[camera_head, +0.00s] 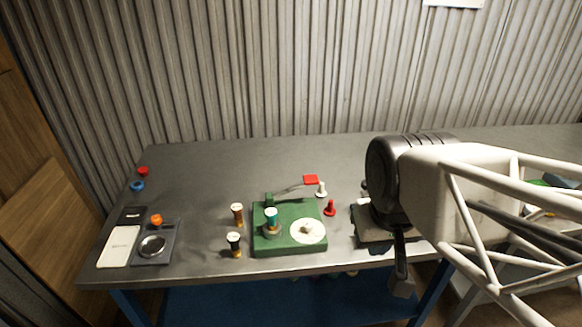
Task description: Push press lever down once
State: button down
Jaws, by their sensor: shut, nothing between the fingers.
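A teal-topped cylinder (271,220) and a white disc (309,231) sit on the device. My gripper (403,287) is shut and empty, pointing down to the right of the device, near the bench's front edge. It is apart from the lever.
A tray with a round dish (152,246) lies far left. The bench's back is clear.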

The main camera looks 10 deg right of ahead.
dwell(0.9)
jog(key=t+h, duration=0.4)
jog(key=h, duration=0.6)
send_over(292, 189)
jog(key=a, duration=0.1)
notch_tip(292, 189, down, 3)
jog(key=shift+w+a+n+h, duration=0.3)
jog(key=shift+w+a+n, duration=0.1)
jog(key=shift+a, duration=0.1)
jog(key=shift+d+f, duration=0.1)
jog(key=shift+f, duration=0.05)
jog(key=shift+d+f, duration=0.55)
jog(key=shift+f, duration=0.75)
jog(key=shift+d+f, duration=0.5)
jog(key=shift+f, duration=0.85)
jog(key=shift+d+f, duration=0.55)
jog(key=shift+f, duration=0.75)
jog(key=shift+d+f, duration=0.2)
jog(key=shift+f, duration=0.25)
